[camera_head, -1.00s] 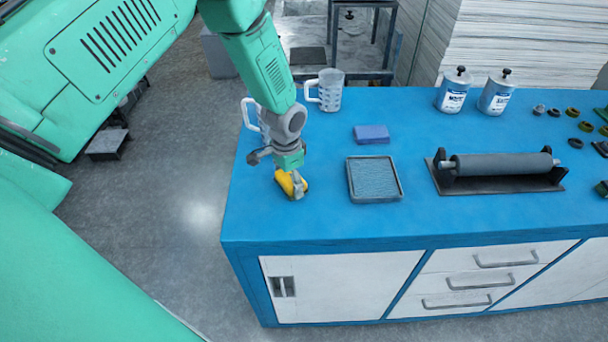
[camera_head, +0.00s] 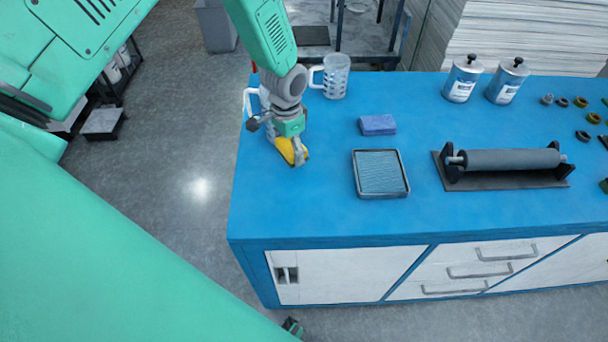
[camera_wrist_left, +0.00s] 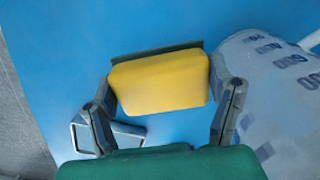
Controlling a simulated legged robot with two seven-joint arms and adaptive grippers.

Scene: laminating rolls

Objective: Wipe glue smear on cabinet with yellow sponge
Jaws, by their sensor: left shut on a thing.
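The yellow sponge (camera_head: 290,151) is in my left gripper (camera_head: 295,156), over the left end of the blue cabinet top (camera_head: 320,205). In the left wrist view the yellow sponge (camera_wrist_left: 160,82) sits between the two dark fingers of my left gripper (camera_wrist_left: 160,78), which is shut on it. I cannot tell whether the sponge touches the cabinet top or is just above it. I cannot make out a glue smear in either view; the gripper and sponge hide part of the top. My right gripper is not identifiable in view.
A clear measuring jug (camera_head: 335,76) stands behind the gripper; another (camera_head: 251,101) is partly hidden by it. A blue-violet block (camera_head: 377,125), grey tray (camera_head: 380,174), roller (camera_head: 507,160) and two cans (camera_head: 462,80) lie to the right. The front-left top is clear.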

